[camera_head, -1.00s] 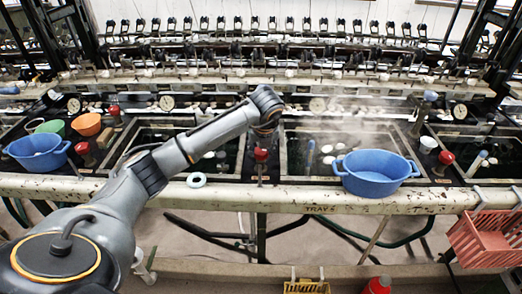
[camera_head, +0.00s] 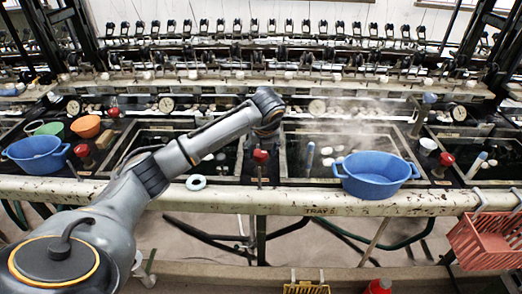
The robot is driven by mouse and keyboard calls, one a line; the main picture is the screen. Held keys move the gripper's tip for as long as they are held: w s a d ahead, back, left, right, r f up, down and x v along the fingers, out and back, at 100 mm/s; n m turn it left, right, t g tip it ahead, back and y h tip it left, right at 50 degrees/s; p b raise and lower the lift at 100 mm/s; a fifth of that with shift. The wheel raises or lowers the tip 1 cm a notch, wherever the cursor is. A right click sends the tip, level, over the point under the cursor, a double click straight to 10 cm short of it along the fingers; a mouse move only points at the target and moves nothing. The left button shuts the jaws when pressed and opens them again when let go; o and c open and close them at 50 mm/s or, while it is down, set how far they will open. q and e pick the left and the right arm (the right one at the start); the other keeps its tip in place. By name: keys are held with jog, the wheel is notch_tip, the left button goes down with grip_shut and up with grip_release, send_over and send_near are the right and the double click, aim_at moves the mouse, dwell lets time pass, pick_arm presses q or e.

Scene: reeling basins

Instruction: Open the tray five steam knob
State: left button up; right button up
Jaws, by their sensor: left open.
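A red steam knob (camera_head: 261,156) stands on a short post at the left edge of the basin above the "TRAY 5" label (camera_head: 321,210). My left gripper (camera_head: 266,133) hangs just above this knob at the end of the arm. It is open and points down. It looks dark and small, and I cannot tell whether the fingers touch the knob. The tray five basin (camera_head: 290,165) holds steaming water with pale cocoons. My right gripper is not in view.
A blue tub (camera_head: 375,175) stands on the front rail (camera_head: 440,203), right of the knob. A pale ring (camera_head: 196,182) lies left of it. Another red knob (camera_head: 446,158) stands further right. A red basket (camera_head: 487,242) hangs at the right. Reeling machinery fills the back.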

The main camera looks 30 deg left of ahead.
pick_arm(q)
jog(key=v, duration=1.2)
jog(key=shift+w, duration=0.1)
dwell(1.9)
